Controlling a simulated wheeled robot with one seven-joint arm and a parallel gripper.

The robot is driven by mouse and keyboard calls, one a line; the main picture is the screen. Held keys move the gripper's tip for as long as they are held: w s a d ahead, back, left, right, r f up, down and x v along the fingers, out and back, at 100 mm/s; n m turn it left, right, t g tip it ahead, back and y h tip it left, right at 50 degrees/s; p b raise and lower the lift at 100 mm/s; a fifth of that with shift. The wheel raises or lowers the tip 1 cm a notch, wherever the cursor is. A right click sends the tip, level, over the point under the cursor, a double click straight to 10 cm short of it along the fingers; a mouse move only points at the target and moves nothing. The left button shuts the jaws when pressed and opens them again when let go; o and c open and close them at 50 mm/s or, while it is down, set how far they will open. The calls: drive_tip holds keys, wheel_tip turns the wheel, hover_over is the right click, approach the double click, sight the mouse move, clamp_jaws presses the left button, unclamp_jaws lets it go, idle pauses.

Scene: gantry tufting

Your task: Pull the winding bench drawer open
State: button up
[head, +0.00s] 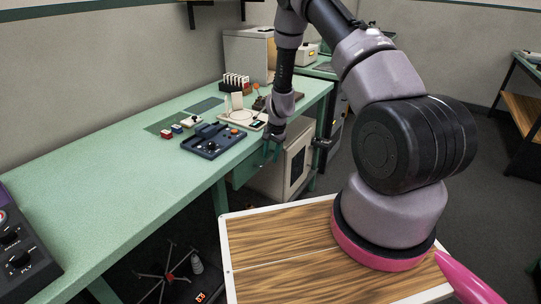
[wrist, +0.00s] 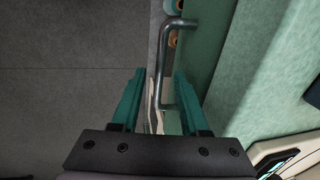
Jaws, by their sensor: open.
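The winding bench (head: 130,180) has a pale green top and runs along the wall in the head view. Its drawer (head: 243,172) is a darker green front under the bench edge, partly behind my gripper. My gripper (head: 271,150) is open beside this front. In the wrist view the drawer front (wrist: 200,45) lies to the right, with a silver bar handle (wrist: 159,72). The handle lies between the two teal fingers of my gripper (wrist: 159,82) in the picture; I see no finger closed on it. I cannot tell the depth between them. The handle is not distinguishable in the head view.
A pale cabinet (head: 290,165) stands below, close to the gripper. A dark control panel (head: 22,245) is at the near left. Grey floor (wrist: 70,60) is clear left of the handle.

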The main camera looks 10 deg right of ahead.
clamp_jaws()
idle(1.4)
